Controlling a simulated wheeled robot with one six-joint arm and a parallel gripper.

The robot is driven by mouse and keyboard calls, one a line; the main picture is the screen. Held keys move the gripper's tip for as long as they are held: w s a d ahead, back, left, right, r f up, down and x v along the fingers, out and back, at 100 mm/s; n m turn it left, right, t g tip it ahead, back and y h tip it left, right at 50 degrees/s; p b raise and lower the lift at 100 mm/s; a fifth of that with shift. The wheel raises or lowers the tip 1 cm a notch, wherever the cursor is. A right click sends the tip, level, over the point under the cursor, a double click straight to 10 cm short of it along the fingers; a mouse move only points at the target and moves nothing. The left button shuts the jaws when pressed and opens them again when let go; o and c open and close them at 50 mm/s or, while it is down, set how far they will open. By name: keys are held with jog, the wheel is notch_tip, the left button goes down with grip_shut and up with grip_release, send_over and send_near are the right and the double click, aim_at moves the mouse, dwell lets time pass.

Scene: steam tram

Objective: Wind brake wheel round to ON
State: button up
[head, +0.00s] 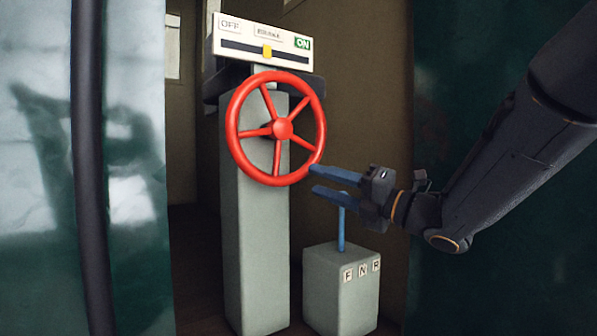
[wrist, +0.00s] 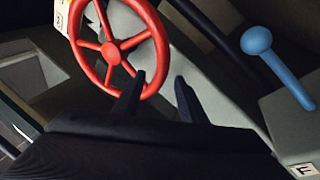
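The red brake wheel (head: 282,128) with several spokes stands on the front of a tall grey-green pillar (head: 256,240). Above it, a white indicator panel (head: 262,38) reads OFF at the left and ON in green at the right; its yellow pointer (head: 267,51) sits near the middle of the black slot. My gripper (head: 314,181) is at the wheel's lower right, its two blue fingers apart and pointing left. The wheel also shows in the wrist view (wrist: 111,53), with the dark fingers (wrist: 160,85) apart near its lower rim. I cannot tell whether a finger touches the rim.
A short grey box (head: 325,290) marked F, N, R stands below my gripper, with a blue lever (head: 341,225) rising close under the fingers. The lever's round knob shows in the wrist view (wrist: 257,40). A dark vertical pole (head: 88,170) stands at the left.

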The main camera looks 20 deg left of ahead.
aim_at(302, 175)
jog(key=p+x, duration=0.2)
jog(key=x, duration=0.5)
jog(key=shift+a+r+p, duration=0.15)
jog(key=shift+a+p, duration=0.05)
jog(key=shift+p, duration=0.15)
grip_shut()
